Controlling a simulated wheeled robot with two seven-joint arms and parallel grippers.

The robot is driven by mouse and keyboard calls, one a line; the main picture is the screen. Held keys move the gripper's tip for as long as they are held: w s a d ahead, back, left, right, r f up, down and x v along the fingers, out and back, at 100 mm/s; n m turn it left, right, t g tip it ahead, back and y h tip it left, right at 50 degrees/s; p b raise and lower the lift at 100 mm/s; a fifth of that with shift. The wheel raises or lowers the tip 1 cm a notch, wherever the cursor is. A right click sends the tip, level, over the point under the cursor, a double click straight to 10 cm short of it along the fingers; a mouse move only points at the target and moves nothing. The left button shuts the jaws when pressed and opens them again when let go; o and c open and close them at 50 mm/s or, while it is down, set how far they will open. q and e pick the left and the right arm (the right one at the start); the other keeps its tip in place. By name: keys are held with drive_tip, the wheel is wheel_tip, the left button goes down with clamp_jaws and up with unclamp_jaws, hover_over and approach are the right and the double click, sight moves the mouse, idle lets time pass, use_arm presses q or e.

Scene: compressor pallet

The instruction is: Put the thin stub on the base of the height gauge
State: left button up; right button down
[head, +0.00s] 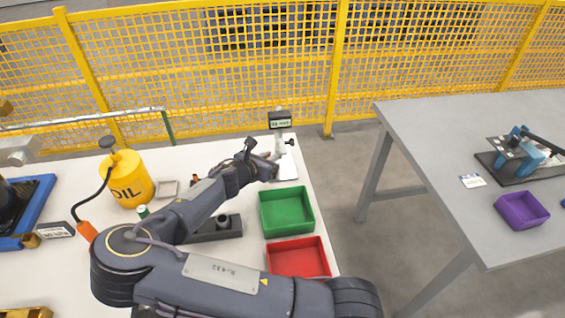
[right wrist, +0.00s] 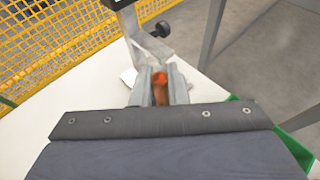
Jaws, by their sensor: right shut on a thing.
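The height gauge (head: 280,120) stands at the far right corner of the white table, with a dark display on top and a black knob on its side. Its pale base (head: 288,168) lies flat on the table. My right gripper (head: 272,160) is at the gauge, close to its column and base. In the right wrist view its jaws (right wrist: 160,88) are shut on an orange-brown stub (right wrist: 161,90), in front of the gauge column (right wrist: 150,42). The jaws hide part of the base (right wrist: 128,77). I cannot tell whether the stub touches the base. My left gripper is not in view.
A green bin (head: 287,211) and a red bin (head: 298,258) stand near the table's right edge. A yellow oil can (head: 127,180) stands left of my arm. A yellow mesh fence (head: 200,75) runs behind. A grey table (head: 430,140) stands apart at right.

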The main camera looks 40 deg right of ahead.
wheel_tip(320, 180, down, 6)
drive_tip(key=shift+f, duration=0.1)
drive_tip(key=d, duration=0.1)
drive_tip(key=w+d, duration=0.1)
drive_tip(key=d, duration=0.1)
drive_tip(key=shift+w+d, duration=0.15)
drive_tip(key=shift+d, duration=0.15)
drive_tip(key=shift+w+d+p, duration=0.2)
drive_tip(key=shift+d+p, duration=0.15)
drive_tip(key=shift+d, duration=0.2)
drive_tip(key=x, duration=0.3)
drive_tip(key=shift+d+r+p, duration=0.2)
drive_tip(key=shift+r+p, duration=0.15)
drive_tip(key=shift+f, duration=0.3)
drive_tip(key=shift+a, duration=0.1)
drive_tip(key=shift+f, duration=0.2)
drive_tip(key=c, duration=1.4)
unclamp_jaws()
drive_tip(key=shift+c, duration=0.2)
